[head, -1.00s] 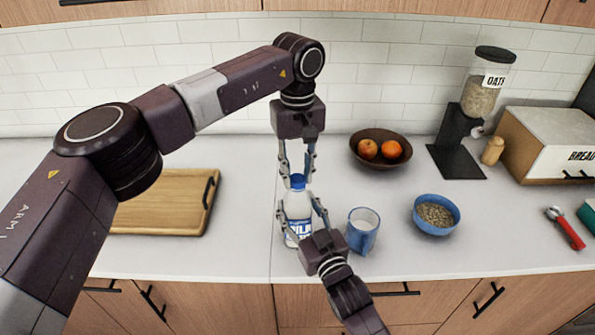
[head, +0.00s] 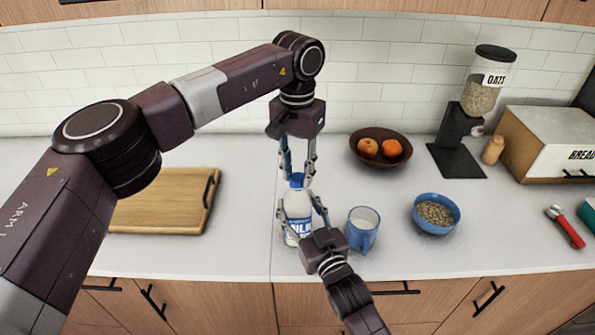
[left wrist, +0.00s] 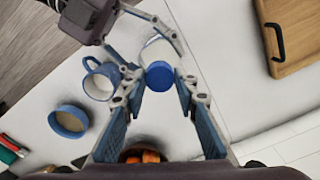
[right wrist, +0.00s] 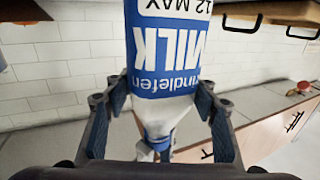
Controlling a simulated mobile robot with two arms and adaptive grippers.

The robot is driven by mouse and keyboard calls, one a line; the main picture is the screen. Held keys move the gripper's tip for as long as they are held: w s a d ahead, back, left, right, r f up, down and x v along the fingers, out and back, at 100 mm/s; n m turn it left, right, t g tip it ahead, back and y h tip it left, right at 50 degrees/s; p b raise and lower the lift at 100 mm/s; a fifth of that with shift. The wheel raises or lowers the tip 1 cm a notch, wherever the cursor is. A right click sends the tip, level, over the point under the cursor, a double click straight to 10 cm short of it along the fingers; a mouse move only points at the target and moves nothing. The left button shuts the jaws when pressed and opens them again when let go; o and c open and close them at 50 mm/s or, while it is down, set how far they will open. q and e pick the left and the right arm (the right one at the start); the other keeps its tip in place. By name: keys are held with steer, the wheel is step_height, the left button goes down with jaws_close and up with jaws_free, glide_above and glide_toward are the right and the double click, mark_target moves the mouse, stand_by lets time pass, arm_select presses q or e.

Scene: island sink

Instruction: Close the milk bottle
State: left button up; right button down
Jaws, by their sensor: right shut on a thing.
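The white milk bottle (head: 297,226) with a blue label stands upright on the counter, a blue cap (left wrist: 160,75) on its top. My right gripper (head: 300,212) is shut on the bottle's body from the front. In the right wrist view, its fingers (right wrist: 163,103) lie on both sides of the bottle (right wrist: 168,55). My left gripper (head: 296,172) points down over the bottle top. In the left wrist view, its fingers (left wrist: 161,87) are apart on either side of the cap, with gaps. Whether the cap is screwed tight cannot be told.
A blue mug (head: 362,238) stands close to the right of the bottle. A blue bowl of grain (head: 436,229) and a dark bowl (head: 366,136) with oranges are farther right. A wooden board (head: 165,214) lies on the left. The counter behind the bottle is clear.

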arm_select(q)
steer(key=o, duration=0.3)
steer(key=shift+r, duration=2.3)
steer(key=shift+c, duration=0.3)
